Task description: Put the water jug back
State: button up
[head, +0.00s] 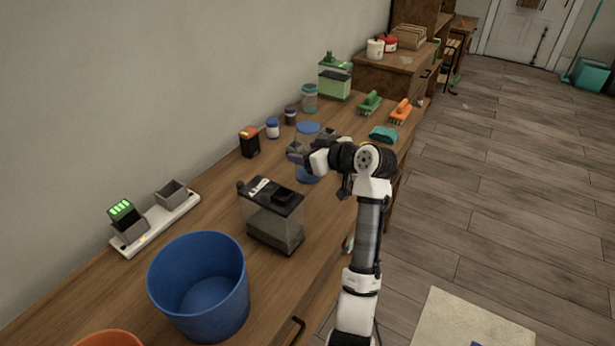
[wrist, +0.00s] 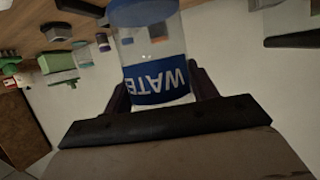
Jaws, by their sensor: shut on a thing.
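The water jug (wrist: 160,45) is clear with a blue label; its "WATE" letters show upside down in the wrist view. My gripper (wrist: 162,90) is shut on it, with dark fingers on both sides of the label. Blue shows at the jug's far end; I cannot tell if this is its base or something beyond it. In the head view my gripper (head: 298,152) is over the wooden worktop, and the arm hides most of what it holds. A blue round patch (head: 307,174) shows just below it. A flat blue disc (head: 308,127) lies behind.
A black-topped clear container (head: 273,220), a blue bucket (head: 199,285) and a charger strip (head: 155,225) stand nearer. The wall borders the worktop's left side.

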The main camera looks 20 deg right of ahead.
aim_at(308, 177)
notch_tip(308, 177, down, 8)
jog(key=shift+f+p, duration=0.2)
jog(key=shift+p, duration=0.35)
jog(key=shift+f, duration=0.2)
jog(key=o, duration=1.1)
jog(key=shift+r, duration=0.15)
jog(key=shift+r, duration=0.2)
jog(key=b+v, duration=0.2)
jog(key=v, duration=1)
jog(key=shift+f, duration=0.15)
